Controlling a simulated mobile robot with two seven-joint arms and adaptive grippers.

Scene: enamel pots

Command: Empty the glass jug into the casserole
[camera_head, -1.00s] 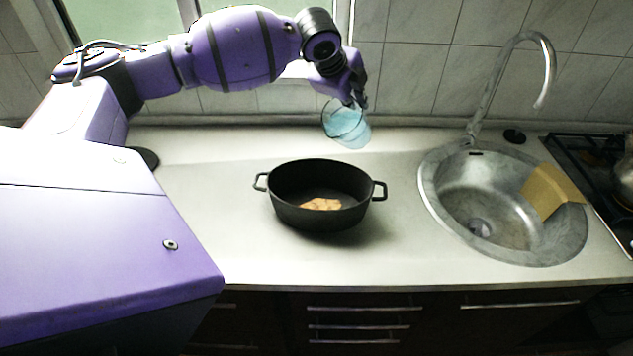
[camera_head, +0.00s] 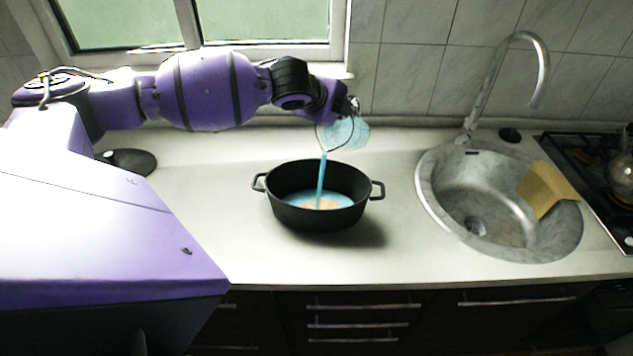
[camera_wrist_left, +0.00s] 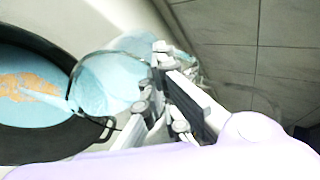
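The glass jug (camera_head: 345,134) is tilted in the air above the casserole's back right side, and a stream of blue liquid (camera_head: 321,180) falls from its lip into the casserole. The black oval casserole (camera_head: 318,218) stands on the counter with blue liquid and an orange-brown piece (camera_head: 322,203) inside. My left gripper (camera_head: 350,106) is shut on the jug. In the left wrist view, the gripper (camera_wrist_left: 165,95) is against the jug (camera_wrist_left: 108,84), with the casserole (camera_wrist_left: 45,143) and the orange-brown piece (camera_wrist_left: 28,84) to the left. My right gripper is out of view.
A round steel sink (camera_head: 500,205) with a tall faucet (camera_head: 490,85) is to the right, a yellow-brown cloth (camera_head: 546,188) over its edge. A stove (camera_head: 590,165) is at the far right. A dark round object (camera_head: 128,161) lies back left. The counter in front of the casserole is clear.

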